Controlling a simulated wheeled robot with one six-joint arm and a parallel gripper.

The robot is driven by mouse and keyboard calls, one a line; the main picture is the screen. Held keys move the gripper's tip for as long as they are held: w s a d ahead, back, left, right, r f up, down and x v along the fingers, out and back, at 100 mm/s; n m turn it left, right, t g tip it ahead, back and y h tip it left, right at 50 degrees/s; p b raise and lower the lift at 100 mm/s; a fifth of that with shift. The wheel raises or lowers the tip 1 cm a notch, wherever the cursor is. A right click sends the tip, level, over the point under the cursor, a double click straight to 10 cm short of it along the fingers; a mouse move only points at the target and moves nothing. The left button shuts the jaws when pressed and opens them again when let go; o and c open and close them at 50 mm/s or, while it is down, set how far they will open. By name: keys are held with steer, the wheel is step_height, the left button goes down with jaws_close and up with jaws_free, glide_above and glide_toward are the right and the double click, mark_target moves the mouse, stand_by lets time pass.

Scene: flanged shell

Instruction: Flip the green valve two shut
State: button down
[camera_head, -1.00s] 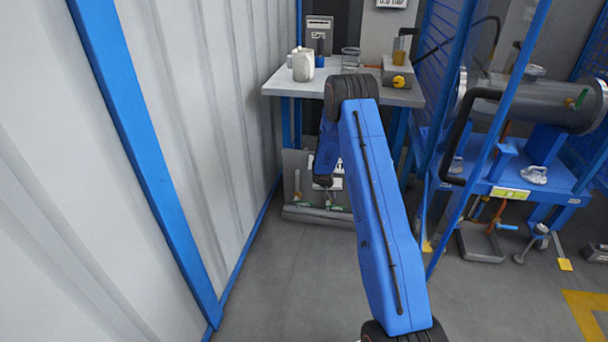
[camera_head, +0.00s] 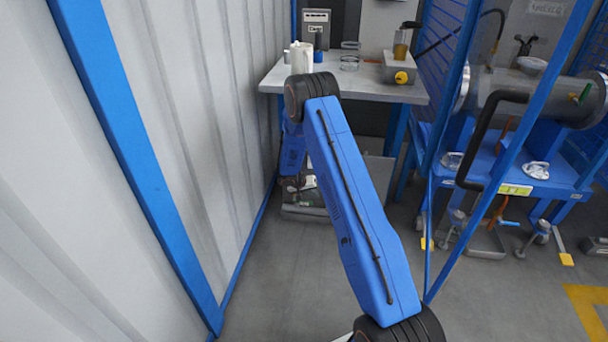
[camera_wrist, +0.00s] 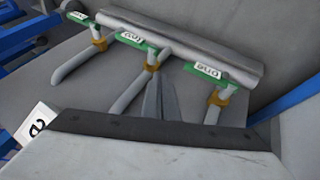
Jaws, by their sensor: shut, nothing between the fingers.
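Three green-handled valves with brass-coloured bodies sit in a row on grey pipes in the wrist view. The middle one, green valve two (camera_wrist: 136,41), has a label that appears to read "two". Its green handle points up and left from the brass body, crosswise to its pipe stub. The valve labelled "one" (camera_wrist: 206,71) is to the right, and a third valve (camera_wrist: 83,19) is at the upper left. My gripper (camera_wrist: 156,80) is shut and empty, with its tips just below and beside valve two's brass body; I cannot tell if they touch. In the head view my arm mostly hides the valves.
A thick grey pipe (camera_wrist: 190,48) runs behind the valves. The corrugated wall (camera_head: 215,120) is close on the left. Open floor (camera_head: 285,270) lies in front.

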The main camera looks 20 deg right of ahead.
steer(key=s+a+r, duration=0.2)
steer(key=a+r, duration=0.1)
steer(key=r, duration=0.5)
steer(key=s+a+r, duration=0.2)
steer(key=a+r, duration=0.1)
steer(key=r, duration=0.6)
steer(key=shift+s+a, duration=0.25)
steer(key=s+a+r+n+y, duration=0.1)
steer(key=s+a+r+y, duration=0.2)
steer(key=s+r, duration=2)
steer(key=s+a+r+n+t+y, duration=0.1)
steer(key=s+a+r, duration=0.1)
steer(key=s, duration=0.7)
steer(key=s+a+r+n+t+y, duration=0.1)
steer(key=s+a+r+n, duration=0.1)
steer(key=s, duration=0.7)
steer(key=s+a+r+n+y, duration=0.1)
steer(key=s+a+r, duration=0.3)
steer(key=s, duration=0.5)
steer(key=shift+s+a+n+t+y, duration=0.15)
steer(key=shift+a+n+t+y, duration=0.25)
steer(key=shift+a+y, duration=0.3)
